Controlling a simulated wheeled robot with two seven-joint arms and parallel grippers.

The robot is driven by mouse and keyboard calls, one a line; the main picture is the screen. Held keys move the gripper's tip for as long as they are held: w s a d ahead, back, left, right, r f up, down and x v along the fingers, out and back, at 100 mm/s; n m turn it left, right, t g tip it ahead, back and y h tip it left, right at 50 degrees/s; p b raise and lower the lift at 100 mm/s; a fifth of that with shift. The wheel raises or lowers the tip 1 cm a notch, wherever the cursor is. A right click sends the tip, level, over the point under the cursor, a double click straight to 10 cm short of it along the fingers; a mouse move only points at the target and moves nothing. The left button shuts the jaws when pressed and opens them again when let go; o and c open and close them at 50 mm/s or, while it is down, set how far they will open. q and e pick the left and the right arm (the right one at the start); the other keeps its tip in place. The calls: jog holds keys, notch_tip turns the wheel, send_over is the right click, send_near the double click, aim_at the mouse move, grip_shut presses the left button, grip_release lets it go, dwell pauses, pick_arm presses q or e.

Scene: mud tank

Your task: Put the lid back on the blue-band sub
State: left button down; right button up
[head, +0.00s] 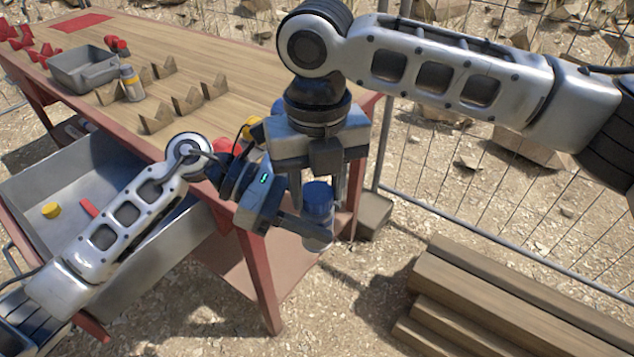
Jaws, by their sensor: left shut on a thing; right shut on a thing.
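The blue-band sub (317,239) is an upright small cylinder with a blue upper part and a pale grey lower part, held in the air past the table's right end. My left gripper (308,227) is shut on its lower part from the left. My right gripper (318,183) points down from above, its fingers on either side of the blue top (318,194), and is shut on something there. I take this to be the lid; the fingers and gripper body partly hide it. I cannot tell whether it is seated or where lid and body meet.
The wooden table (200,60) holds a grey bin (84,70), a yellow-banded canister (131,86) and several notched wooden stands (187,101). A grey tank (35,180) below holds a yellow piece (51,210) and a red piece (89,208). Timber steps (500,305) and a wire fence stand right.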

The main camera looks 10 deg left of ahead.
jog(key=o, duration=1.1)
jog(key=shift+r, duration=0.15)
notch_tip(320, 180, up, 4)
jog(key=shift+r, duration=0.15)
jog(key=c, duration=0.3)
notch_tip(320, 180, up, 4)
jog(key=shift+f+m, duration=0.2)
jog(key=shift+m, duration=0.5)
jog(key=shift+f, duration=0.15)
